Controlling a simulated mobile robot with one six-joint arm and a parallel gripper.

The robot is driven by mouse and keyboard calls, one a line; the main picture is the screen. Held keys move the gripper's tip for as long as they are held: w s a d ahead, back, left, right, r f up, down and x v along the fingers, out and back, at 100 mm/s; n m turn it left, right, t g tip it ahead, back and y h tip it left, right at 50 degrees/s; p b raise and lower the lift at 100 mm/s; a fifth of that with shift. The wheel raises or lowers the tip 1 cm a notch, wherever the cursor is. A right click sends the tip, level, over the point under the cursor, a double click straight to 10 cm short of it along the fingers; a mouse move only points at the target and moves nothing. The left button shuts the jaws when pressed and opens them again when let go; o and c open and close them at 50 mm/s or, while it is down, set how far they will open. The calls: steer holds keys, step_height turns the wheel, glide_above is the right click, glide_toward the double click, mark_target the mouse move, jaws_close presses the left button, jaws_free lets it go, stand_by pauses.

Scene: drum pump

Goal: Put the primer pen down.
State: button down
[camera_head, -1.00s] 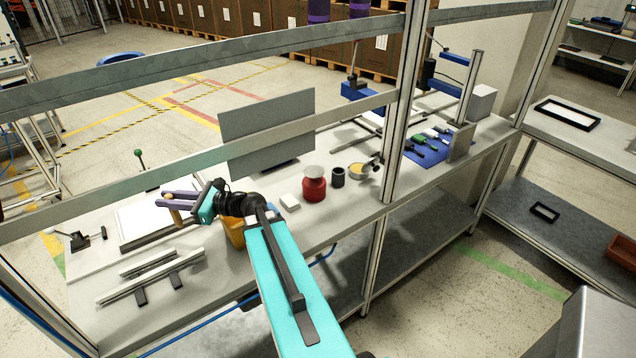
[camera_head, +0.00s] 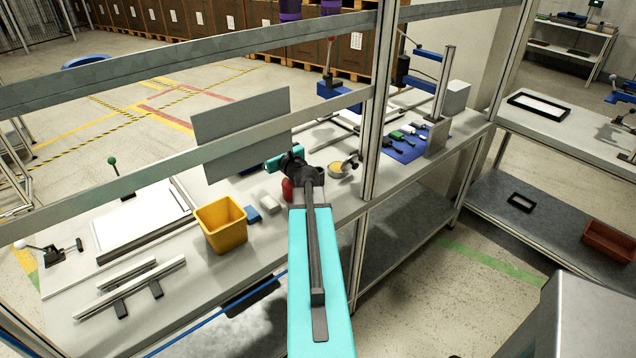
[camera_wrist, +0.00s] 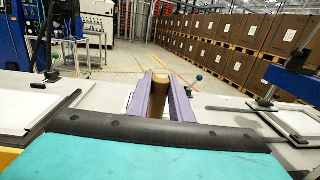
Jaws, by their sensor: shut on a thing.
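In the wrist view, my gripper (camera_wrist: 160,86) has its two purple fingers closed around a brown cylinder, the primer pen (camera_wrist: 158,103). The pen is held between the fingers, and its lower end is hidden by my wrist. In the head view, my teal wrist (camera_head: 284,157) is over the back middle of the bench (camera_head: 215,275), in front of the grey panel (camera_head: 240,130). The fingers and pen are hidden there. I cannot tell how high the pen is above the bench.
A yellow bin (camera_head: 222,226), a blue block (camera_head: 253,214) and a white block (camera_head: 271,207) stand left of my arm. A red can (camera_head: 287,189) is partly hidden by my wrist. A yellow-filled dish (camera_head: 337,171) is right. Tools lie on a blue mat (camera_head: 408,155). An upright post (camera_head: 379,100) stands close right.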

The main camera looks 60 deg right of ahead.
steer(key=s+d+r+m+g+h, duration=0.1)
steer(key=s+d+m+g+h, duration=0.2)
steer(key=s+d, duration=0.9)
steer(key=shift+s+d+r+m+h, duration=0.2)
steer(key=shift+d+m+h, duration=0.35)
steer(key=shift+h, duration=0.45)
steer(key=shift+f, duration=0.15)
step_height(320, 180, down, 6)
step_height(320, 180, down, 4)
steer(key=shift+r, duration=0.1)
steer(key=shift+f, duration=0.2)
steer(key=c, duration=1.6)
jaws_free()
steer(key=shift+r, duration=0.1)
